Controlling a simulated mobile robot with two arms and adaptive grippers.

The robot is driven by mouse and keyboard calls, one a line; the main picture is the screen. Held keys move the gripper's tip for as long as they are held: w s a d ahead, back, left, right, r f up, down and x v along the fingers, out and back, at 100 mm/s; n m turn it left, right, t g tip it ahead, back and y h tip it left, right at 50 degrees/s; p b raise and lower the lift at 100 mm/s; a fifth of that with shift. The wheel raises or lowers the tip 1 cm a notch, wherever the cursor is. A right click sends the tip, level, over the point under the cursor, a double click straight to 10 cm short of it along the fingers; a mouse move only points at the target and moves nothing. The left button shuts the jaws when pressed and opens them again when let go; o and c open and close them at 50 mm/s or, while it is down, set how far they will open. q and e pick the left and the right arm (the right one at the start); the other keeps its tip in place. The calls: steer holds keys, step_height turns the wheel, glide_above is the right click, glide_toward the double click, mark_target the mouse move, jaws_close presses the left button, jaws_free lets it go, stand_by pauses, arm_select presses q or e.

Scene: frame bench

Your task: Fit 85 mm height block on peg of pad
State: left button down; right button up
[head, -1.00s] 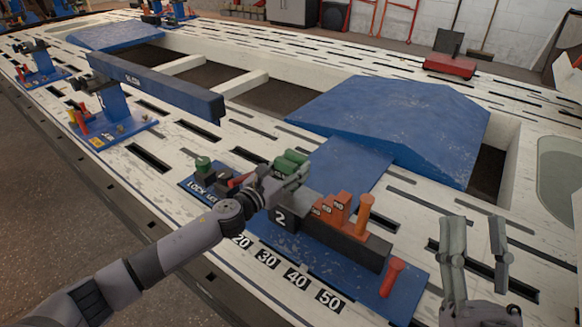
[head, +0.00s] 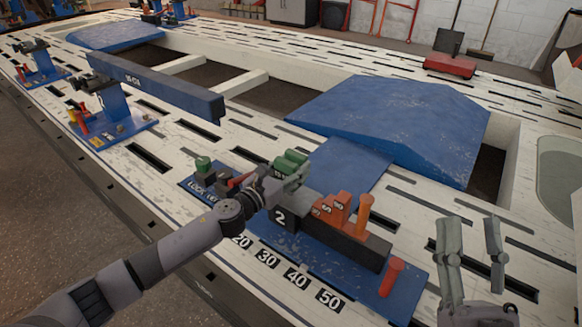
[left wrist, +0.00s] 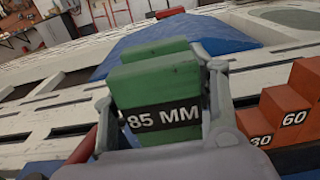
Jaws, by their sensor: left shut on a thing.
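My left gripper (head: 292,178) is shut on a green block (head: 291,160). In the left wrist view the green block (left wrist: 160,95) sits between both fingers, its "85 MM" label facing the camera. It is held at the back of the blue board (head: 258,222), near the black block marked 2 (head: 281,217); I cannot tell the gap below it. A pad with a peg is not clearly identifiable. My right gripper (head: 470,225) is open and empty at the lower right.
Orange stepped blocks (head: 332,210) and an upright orange cylinder (head: 364,212) stand right of the left gripper. A red peg (head: 391,277) stands at the board's right end. A large blue ramp (head: 395,120) lies behind. A green knob (head: 203,163) stands left.

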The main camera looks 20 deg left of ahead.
arm_select(q)
steer(key=shift+r, duration=0.15)
arm_select(e)
steer(key=shift+w+f, duration=0.1)
stand_by(0.3)
steer(key=shift+w+f+g, duration=0.2)
steer(key=shift+g, duration=0.1)
steer(key=shift+s+r, duration=0.15)
steer(key=shift+r, duration=0.05)
arm_select(q)
steer(key=shift+f+b, duration=0.35)
steer(key=shift+f, duration=0.15)
arm_select(e)
steer(key=shift+s+d+r+t+y, duration=0.15)
steer(key=shift+s+r+t+y, duration=0.35)
steer(key=shift+s+r+t, duration=0.65)
